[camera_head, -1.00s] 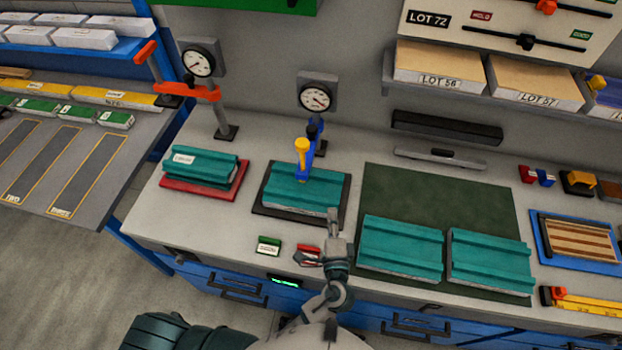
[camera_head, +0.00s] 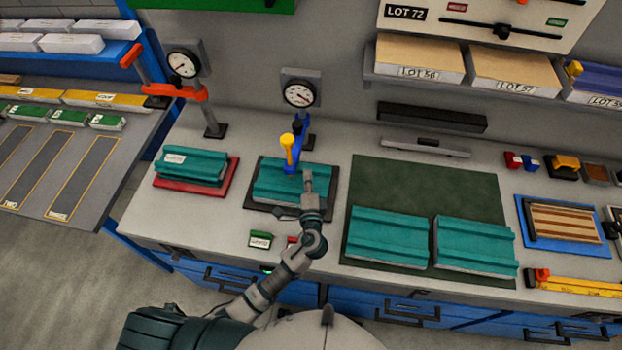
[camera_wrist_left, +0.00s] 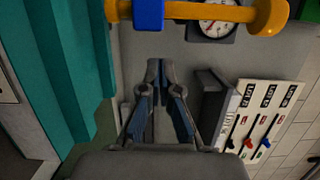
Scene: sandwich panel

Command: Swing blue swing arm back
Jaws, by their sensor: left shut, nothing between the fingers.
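The blue swing arm (camera_head: 298,152) with its yellow handle (camera_head: 287,142) stands above a teal panel (camera_head: 268,184) on a dark base plate, in front of a round gauge (camera_head: 299,94). In the left wrist view the yellow handle (camera_wrist_left: 205,11) and the blue arm (camera_wrist_left: 148,13) cross the top, beyond the fingers. My left gripper (camera_head: 307,174) is just right of the swing arm, over the panel's right part. In the left wrist view its fingers (camera_wrist_left: 157,66) are together and empty, apart from the handle. My right gripper is out of view.
An orange swing arm (camera_head: 180,91) stands left, behind another teal panel (camera_head: 190,167) on a red base. Two teal panels lie on a green mat (camera_head: 420,175) to the right. A small green-labelled block (camera_head: 260,240) lies near the bench's front edge.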

